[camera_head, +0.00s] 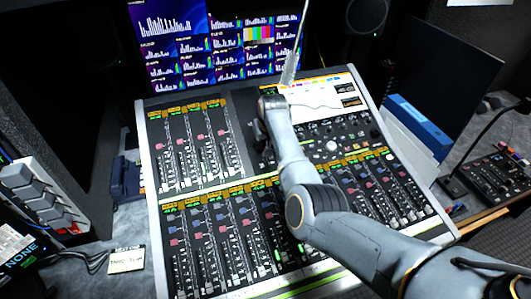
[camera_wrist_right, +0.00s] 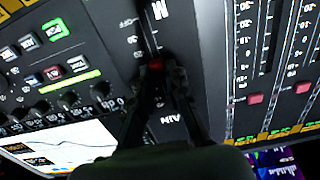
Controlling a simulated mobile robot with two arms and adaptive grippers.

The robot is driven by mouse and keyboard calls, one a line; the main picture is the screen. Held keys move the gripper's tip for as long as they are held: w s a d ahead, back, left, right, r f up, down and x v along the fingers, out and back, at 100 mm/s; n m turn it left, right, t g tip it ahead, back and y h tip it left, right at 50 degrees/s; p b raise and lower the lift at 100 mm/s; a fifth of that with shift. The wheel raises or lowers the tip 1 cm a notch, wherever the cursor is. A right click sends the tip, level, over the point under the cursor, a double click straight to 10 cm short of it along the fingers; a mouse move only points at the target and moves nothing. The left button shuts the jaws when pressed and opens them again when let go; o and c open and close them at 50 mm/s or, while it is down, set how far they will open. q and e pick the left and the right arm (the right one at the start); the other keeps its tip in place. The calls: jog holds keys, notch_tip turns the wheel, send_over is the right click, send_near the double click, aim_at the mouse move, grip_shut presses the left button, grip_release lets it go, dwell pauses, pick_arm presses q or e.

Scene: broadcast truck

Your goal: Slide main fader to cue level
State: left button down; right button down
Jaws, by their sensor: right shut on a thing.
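The main fader, with a small red cap (camera_wrist_right: 156,66), sits in its slot on the dark mixing console panel. Upside-down lettering that looks like MAIN shows beside the slot in the right wrist view. My right gripper (camera_wrist_right: 157,74) is shut on the red cap, its dark fingers on either side. In the head view my right gripper (camera_head: 263,140) points down at the upper middle of the mixing console (camera_head: 150,225), and my own arm hides the fader there. The cue level mark cannot be made out. My left gripper is not in view.
Other fader strips with red caps (camera_wrist_right: 255,99) lie close to the gripper. Lit buttons (camera_wrist_right: 55,29) and a row of knobs (camera_wrist_right: 69,100) sit on the other side. Screens (camera_head: 170,40) stand behind the console, and a blue binder (camera_head: 418,125) is at right.

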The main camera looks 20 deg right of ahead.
jog(key=shift+w+f, duration=0.1)
jog(key=shift+f, duration=0.05)
jog(key=shift+s, duration=0.2)
jog(key=c, duration=1.5)
grip_release()
jog(key=shift+c, duration=0.2)
jog(key=shift+o, duration=1.1)
jog(key=shift+w, duration=0.1)
jog(key=v, duration=1.2)
